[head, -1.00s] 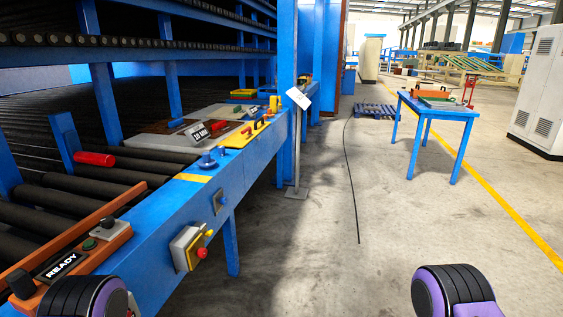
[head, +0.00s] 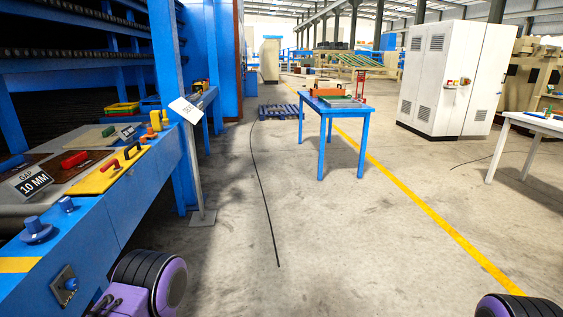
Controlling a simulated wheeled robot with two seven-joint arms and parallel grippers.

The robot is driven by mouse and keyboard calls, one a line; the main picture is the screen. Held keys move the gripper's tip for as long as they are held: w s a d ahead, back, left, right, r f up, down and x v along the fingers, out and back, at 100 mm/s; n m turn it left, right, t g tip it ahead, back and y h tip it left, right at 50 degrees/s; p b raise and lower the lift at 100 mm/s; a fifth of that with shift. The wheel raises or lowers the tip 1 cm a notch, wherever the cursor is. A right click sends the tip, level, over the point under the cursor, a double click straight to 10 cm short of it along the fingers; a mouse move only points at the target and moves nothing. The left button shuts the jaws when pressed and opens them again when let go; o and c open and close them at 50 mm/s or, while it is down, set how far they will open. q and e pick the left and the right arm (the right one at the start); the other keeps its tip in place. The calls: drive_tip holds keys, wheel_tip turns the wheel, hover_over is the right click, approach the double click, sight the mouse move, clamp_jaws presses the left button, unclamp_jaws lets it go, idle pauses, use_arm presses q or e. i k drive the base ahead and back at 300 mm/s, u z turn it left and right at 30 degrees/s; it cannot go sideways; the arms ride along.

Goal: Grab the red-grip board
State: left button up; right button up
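A red grip (head: 75,160) stands up on a flat dark brown board (head: 45,172) on the blue-framed line at the left. Beside it, a yellow board (head: 92,186) lies near the line's edge and carries a black handle and a smaller red handle. A green grip (head: 108,131) sits on a pale board behind. From this angle I cannot tell exactly where the boards' edges overlap. Neither gripper shows; only purple and black parts of my arms appear at the bottom edge.
A "GAP 10 MM" sign (head: 31,181) and blue knobs (head: 36,230) stand on the line's near end. A blue table (head: 335,108) and white cabinet (head: 446,80) stand beyond open floor crossed by a cable (head: 262,190).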

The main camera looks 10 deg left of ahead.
sight(65, 161)
drive_tip(key=i, duration=1.75)
drive_tip(key=u, duration=0.95)
drive_tip(key=i, duration=0.95)
drive_tip(key=u, duration=1.05)
